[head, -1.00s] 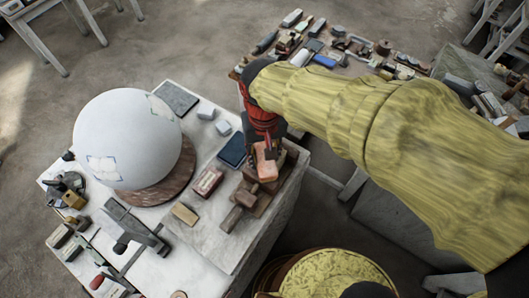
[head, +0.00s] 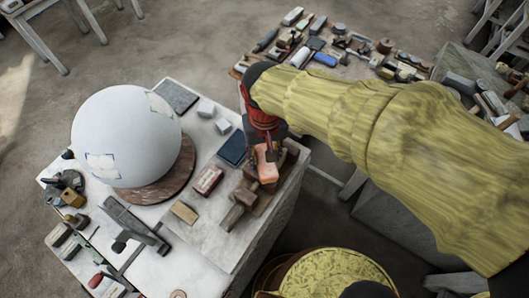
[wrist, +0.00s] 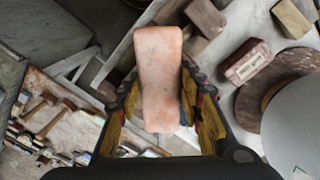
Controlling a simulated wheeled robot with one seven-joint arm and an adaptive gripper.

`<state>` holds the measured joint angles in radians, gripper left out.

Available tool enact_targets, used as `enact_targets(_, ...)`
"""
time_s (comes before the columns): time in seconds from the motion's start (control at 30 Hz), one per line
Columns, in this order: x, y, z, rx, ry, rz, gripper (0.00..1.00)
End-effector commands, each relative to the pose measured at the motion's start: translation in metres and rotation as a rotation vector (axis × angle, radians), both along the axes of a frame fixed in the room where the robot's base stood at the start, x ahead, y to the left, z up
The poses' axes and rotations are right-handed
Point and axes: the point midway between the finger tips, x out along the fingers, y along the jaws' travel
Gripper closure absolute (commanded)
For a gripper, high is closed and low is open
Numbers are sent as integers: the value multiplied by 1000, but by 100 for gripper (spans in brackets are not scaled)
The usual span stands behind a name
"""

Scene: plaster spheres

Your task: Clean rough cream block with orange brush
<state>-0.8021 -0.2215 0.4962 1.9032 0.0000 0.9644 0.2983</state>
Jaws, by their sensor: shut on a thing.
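The orange brush (wrist: 159,75) is a salmon-orange block with rounded ends. My gripper (wrist: 165,100) is shut on it, with a finger on each side. The brush also shows in the head view (head: 266,168), held at the table's right edge below my gripper (head: 264,135); its bristles cannot be made out. The cream block (head: 184,212) is a small tan block lying on the pale tabletop, to the left of and apart from the brush. A matching block shows in the wrist view (wrist: 292,18) at the top right.
Brown wooden pieces (head: 240,207) lie close beside the brush. A red-brown labelled block (head: 208,180) and a dark blue block (head: 232,149) lie nearby. A large white sphere (head: 125,135) stands on a round brown base (head: 178,172).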

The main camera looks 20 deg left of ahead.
Motion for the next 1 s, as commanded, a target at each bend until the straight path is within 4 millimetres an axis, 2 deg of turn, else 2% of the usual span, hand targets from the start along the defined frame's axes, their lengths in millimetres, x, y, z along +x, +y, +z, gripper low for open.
enact_targets(0.47,-15,-8,0,0,-1,0,83)
enact_targets(1.0,6,4,1,2,-1,0,83)
